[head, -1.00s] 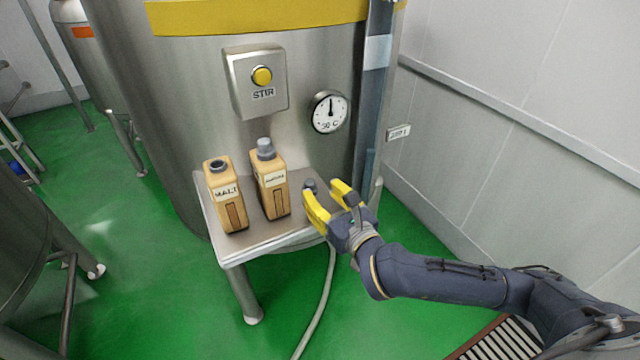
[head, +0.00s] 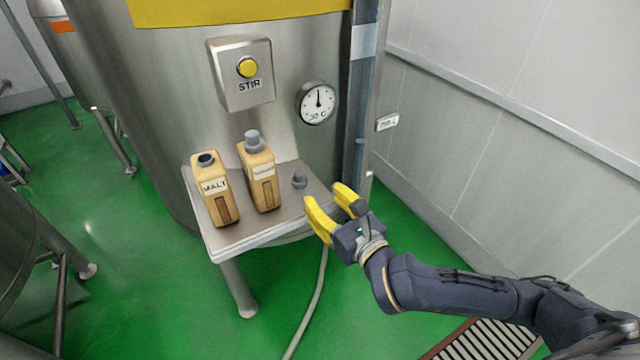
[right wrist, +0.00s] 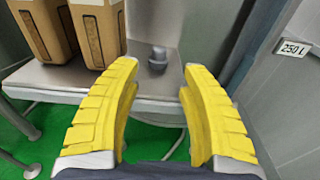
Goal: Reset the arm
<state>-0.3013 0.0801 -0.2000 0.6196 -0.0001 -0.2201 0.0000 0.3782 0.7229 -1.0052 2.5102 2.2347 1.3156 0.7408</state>
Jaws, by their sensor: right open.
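My right gripper (head: 333,206) has yellow fingers and is open and empty. It is just off the right front corner of the small steel shelf (head: 262,232). In the right wrist view its fingers (right wrist: 158,105) are spread apart with nothing between them. A small grey cap (head: 300,180) sits on the shelf, beyond the fingertips and apart from them; it also shows in the right wrist view (right wrist: 158,57). My left gripper is not in view.
A MALT bottle (head: 214,192) with no cap and a second tan bottle (head: 259,178) with a grey cap stand on the shelf. Behind are a steel tank with a STIR button box (head: 241,76) and a dial gauge (head: 317,102). A hose hangs below the shelf.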

